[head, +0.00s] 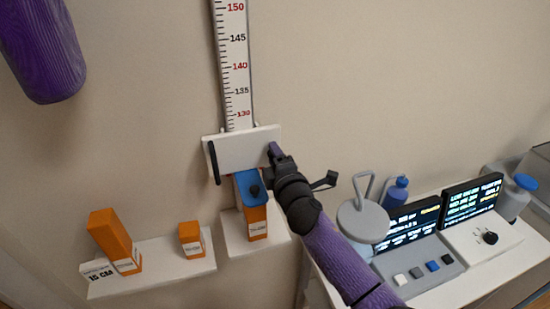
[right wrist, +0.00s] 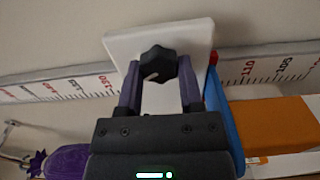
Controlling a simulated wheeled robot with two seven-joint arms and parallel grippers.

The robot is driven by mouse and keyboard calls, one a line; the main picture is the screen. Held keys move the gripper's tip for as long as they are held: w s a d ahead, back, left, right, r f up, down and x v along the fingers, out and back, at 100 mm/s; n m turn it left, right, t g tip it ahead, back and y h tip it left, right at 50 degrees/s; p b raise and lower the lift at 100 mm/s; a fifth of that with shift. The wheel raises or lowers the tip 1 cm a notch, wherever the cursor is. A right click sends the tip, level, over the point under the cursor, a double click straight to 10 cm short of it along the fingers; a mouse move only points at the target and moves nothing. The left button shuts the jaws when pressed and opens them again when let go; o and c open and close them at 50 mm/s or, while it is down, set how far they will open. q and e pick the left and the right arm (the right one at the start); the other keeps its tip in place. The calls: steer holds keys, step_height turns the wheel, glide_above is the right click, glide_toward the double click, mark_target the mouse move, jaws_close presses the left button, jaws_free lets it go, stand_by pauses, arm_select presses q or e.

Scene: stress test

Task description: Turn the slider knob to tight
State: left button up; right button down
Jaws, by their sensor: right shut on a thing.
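A white slider plate (head: 240,150) sits across the tall ruler (head: 236,75) on the wall, just below the 130 mark. My right gripper (head: 275,154) is at the plate's right end. In the right wrist view, its two purple fingers (right wrist: 158,85) are shut on the black slider knob (right wrist: 158,62), one on each side. The knob stands out from the white plate (right wrist: 190,33). Its pointer or any tight marking cannot be read. In the head view the gripper hides the knob. A black bar (head: 213,162) is at the plate's left end. My left gripper is out of view.
Just below the plate stands an orange block (head: 256,222) with a blue top (head: 248,180). Two orange blocks stand on a white shelf (head: 170,266) at lower left. Screens (head: 472,199), buttons and bottles crowd the counter at right. The wall above is clear.

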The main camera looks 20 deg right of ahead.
steer(key=m, duration=0.5)
steer(key=shift+r+m, duration=0.1)
steer(key=shift+m, duration=0.3)
stand_by(0.4)
steer(key=shift+c, duration=1.2)
jaws_free()
steer(key=s+p, duration=0.1)
steer(key=s, duration=0.9)
steer(key=shift+d, duration=0.2)
